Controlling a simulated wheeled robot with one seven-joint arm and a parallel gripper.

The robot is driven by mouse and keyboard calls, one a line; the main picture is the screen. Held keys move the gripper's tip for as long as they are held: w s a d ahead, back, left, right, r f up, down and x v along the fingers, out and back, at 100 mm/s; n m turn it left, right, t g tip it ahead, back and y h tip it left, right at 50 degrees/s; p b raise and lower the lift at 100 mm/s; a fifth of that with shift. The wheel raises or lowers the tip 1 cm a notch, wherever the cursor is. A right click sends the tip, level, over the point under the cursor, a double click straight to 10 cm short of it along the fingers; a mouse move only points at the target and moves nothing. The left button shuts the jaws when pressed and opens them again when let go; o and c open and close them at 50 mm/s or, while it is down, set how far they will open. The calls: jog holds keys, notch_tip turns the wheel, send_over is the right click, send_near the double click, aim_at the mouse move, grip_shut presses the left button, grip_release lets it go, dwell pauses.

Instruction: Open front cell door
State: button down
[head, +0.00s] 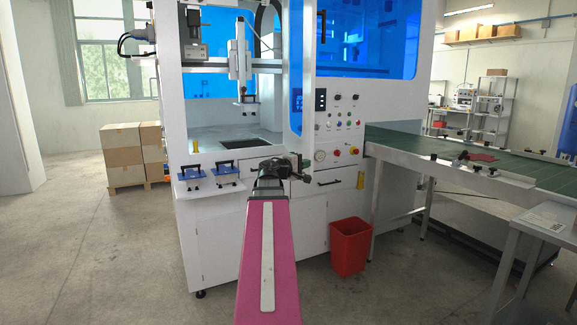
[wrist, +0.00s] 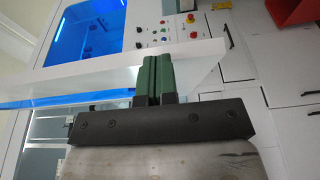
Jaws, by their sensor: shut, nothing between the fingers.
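The front cell door (head: 308,80) is a white-framed panel with blue glass. In the head view it stands out from the machine, seen nearly edge-on, and the left front bay is uncovered. My gripper (head: 296,161) is near the door's lower end, in front of the machine. In the wrist view my gripper (wrist: 153,60) has its green fingers shut together with nothing between them. A white frame bar (wrist: 95,78) crosses behind the fingers there; I cannot tell whether they touch it.
The control panel (head: 338,125) is right of the door, with drawers below. A red bin (head: 350,247) stands on the floor at right. A green conveyor (head: 440,150) extends right. Blue-based tools (head: 194,179) sit on a front ledge at left.

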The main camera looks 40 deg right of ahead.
jog(key=s+d+n+t, duration=0.1)
jog(key=s+d, duration=0.3)
jog(key=d, duration=0.8)
jog(key=s+d+n+t, duration=0.1)
jog(key=s+d, duration=0.3)
jog(key=d, duration=0.8)
jog(key=shift+s+t, duration=0.25)
jog(key=shift+t, duration=0.25)
jog(key=s+a, duration=0.6)
jog(key=a, duration=0.5)
jog(key=shift+s+a, duration=0.15)
jog(key=shift+s, duration=0.15)
jog(key=shift+w+f, duration=0.1)
